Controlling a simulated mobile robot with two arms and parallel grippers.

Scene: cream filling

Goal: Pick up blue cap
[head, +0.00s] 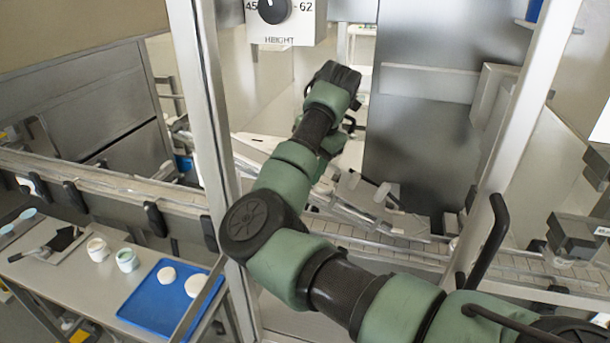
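No deep-blue cap stands out. Two small light-blue discs, which could be caps, lie at the far left of the metal side table (60,285): one disc (27,213) and another disc (6,229) at the picture edge. Two white round pieces, one (166,275) beside the other (195,286), lie on a blue tray (150,300). My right arm enters from the lower right and reaches into the machine. Its gripper (350,125) is far from the table, partly hidden by the arm, and its fingers are unclear. My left gripper is out of view.
A white jar (98,250) and a pale-green-tinted jar (127,260) stand left of the tray. A metal frame post (205,110) and a conveyor rail (110,190) stand between the arm and the table's far side.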

